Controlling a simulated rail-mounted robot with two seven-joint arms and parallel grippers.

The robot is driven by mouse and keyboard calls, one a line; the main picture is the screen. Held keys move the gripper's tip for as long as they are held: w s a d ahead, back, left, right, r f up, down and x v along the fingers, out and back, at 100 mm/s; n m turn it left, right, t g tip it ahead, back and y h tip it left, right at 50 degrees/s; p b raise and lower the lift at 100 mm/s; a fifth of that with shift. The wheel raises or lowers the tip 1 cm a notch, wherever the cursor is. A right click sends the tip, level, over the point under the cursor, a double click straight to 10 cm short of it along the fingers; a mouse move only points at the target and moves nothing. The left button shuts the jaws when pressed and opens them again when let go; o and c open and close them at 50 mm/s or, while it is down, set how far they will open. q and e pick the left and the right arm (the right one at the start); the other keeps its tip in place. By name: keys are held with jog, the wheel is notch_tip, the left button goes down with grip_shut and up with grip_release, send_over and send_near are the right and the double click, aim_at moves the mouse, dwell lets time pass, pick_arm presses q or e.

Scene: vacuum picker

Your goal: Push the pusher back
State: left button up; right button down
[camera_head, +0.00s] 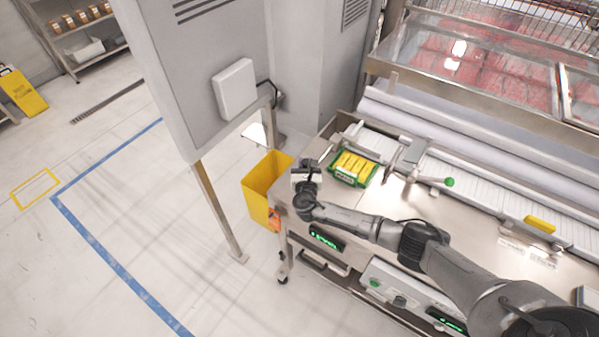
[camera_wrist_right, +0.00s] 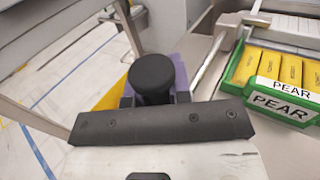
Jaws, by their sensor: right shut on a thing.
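My right gripper (camera_head: 306,178) is at the left end of the steel worktop, left of the green tray. In the right wrist view the gripper (camera_wrist_right: 154,98) is shut on a black round knob (camera_wrist_right: 152,70), with a purple piece (camera_wrist_right: 181,72) behind it. I cannot tell whether this knob belongs to the pusher. In the head view a metal bracket (camera_head: 410,153) with a green-knobbed lever (camera_head: 449,181) sits on the white slatted track; it may be the pusher. My left gripper is not in view.
A green tray (camera_head: 343,178) of yellow packs, labelled PEAR in the wrist view (camera_wrist_right: 281,109), lies right of the gripper. A yellow bin (camera_head: 256,199) stands beyond the worktop's left edge. A yellow block (camera_head: 540,224) lies farther right. A grey cabinet (camera_head: 190,75) stands at left.

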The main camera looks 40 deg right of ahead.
jog(key=w+d+b, duration=0.1)
jog(key=d, duration=0.3)
jog(key=w+d+b, duration=0.1)
jog(key=d+b, duration=0.1)
jog(key=d, duration=0.2)
jog(key=w+d+b, duration=0.1)
jog(key=w+d, duration=0.1)
jog(key=d, duration=0.2)
jog(key=shift+d+b, duration=0.3)
jog(key=shift+b, duration=0.05)
jog(key=shift+s+d+f, duration=0.1)
jog(key=shift+s+d, duration=0.05)
jog(key=c, duration=1.4)
grip_release()
jog(key=o, duration=0.3)
jog(key=shift+d, duration=0.2)
jog(key=shift+o, duration=0.2)
jog(key=shift+a, duration=0.15)
jog(key=shift+a, duration=0.1)
